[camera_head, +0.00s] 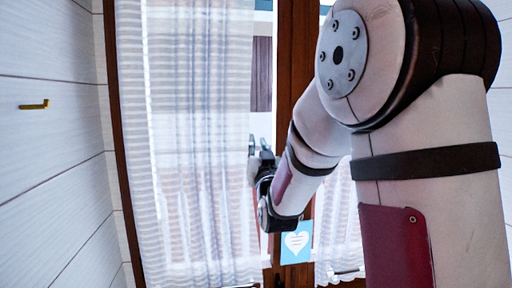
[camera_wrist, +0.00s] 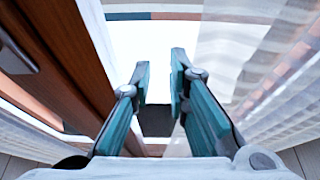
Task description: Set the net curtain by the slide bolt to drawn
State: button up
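The net curtain (camera_head: 200,140), white with grey stripes, hangs over the left window pane in the head view. A bare strip of glass lies between its right edge and the brown post. Striped cloth, apparently this curtain (camera_wrist: 275,75), shows at the right of the wrist view, beside and behind my right finger. My gripper (camera_head: 252,145) is at the curtain's right edge at mid-height. In the wrist view my gripper (camera_wrist: 158,82) has its two teal fingers apart, with no cloth visible between them. I cannot clearly identify the slide bolt. My arm hides part of the window's right side.
The brown post (camera_head: 293,60) stands just right of my gripper. A blue card with a white heart (camera_head: 296,242) is low on it. Another net curtain (camera_head: 340,220) hangs right of the post, partly behind my arm. A small brass fitting (camera_head: 35,104) is on the left wall.

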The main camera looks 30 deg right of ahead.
jog(key=o, duration=0.4)
jog(key=shift+c, duration=0.2)
jog(key=shift+s, duration=0.1)
jog(key=v, duration=0.7)
jog(key=shift+s, duration=0.15)
